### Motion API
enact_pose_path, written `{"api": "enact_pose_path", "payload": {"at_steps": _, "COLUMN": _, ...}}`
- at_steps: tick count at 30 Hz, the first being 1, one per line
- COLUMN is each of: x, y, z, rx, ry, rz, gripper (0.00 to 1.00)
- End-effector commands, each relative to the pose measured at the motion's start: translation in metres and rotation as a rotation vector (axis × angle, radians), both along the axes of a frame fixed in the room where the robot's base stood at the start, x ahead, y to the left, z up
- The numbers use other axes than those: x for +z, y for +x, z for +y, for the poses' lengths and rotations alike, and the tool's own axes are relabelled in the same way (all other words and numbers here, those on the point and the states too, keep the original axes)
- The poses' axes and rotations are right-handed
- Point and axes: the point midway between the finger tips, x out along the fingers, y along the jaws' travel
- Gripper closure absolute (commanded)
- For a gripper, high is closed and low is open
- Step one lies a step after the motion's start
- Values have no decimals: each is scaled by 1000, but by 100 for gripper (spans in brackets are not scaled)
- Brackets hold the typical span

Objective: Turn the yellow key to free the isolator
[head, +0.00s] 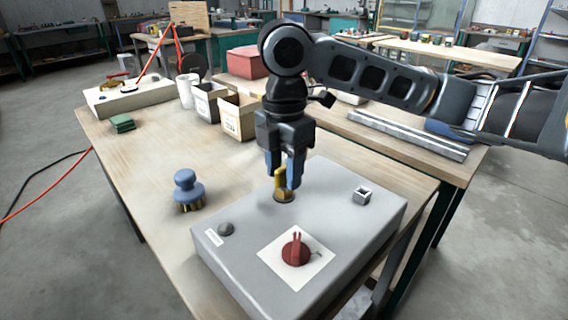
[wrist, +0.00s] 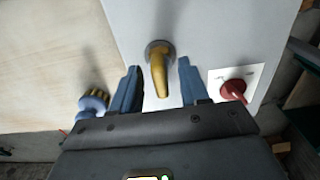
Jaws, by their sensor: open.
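The yellow key (head: 281,184) stands upright in a round socket on top of a grey box (head: 240,262). In the wrist view the yellow key (wrist: 159,72) lies between my two blue fingers, with a gap on each side. My gripper (head: 285,180) points down over it and is open; its fingertips (wrist: 160,85) straddle the key without visible contact. The red isolator knob (head: 296,251) sits on a white square plate at the box's front. It also shows in the wrist view (wrist: 233,90), right of my fingers.
A blue-handled brush (head: 188,190) stands on the wooden table left of the box. A small metal square socket (head: 362,194) and a dark round button (head: 225,229) are on the box top. Cartons (head: 237,115) stand behind. The table's left front is clear.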

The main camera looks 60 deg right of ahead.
Motion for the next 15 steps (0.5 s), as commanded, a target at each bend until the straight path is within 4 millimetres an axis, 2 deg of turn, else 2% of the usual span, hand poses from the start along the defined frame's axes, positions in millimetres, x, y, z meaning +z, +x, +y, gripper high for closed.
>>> {"api": "enact_pose_path", "payload": {"at_steps": 2, "x": 0, "y": 0, "z": 0, "rx": 0, "ry": 0, "rz": 0, "gripper": 58}}
{"api": "enact_pose_path", "payload": {"at_steps": 15, "x": 0, "y": 0, "z": 0, "rx": 0, "ry": 0, "rz": 0, "gripper": 100}}
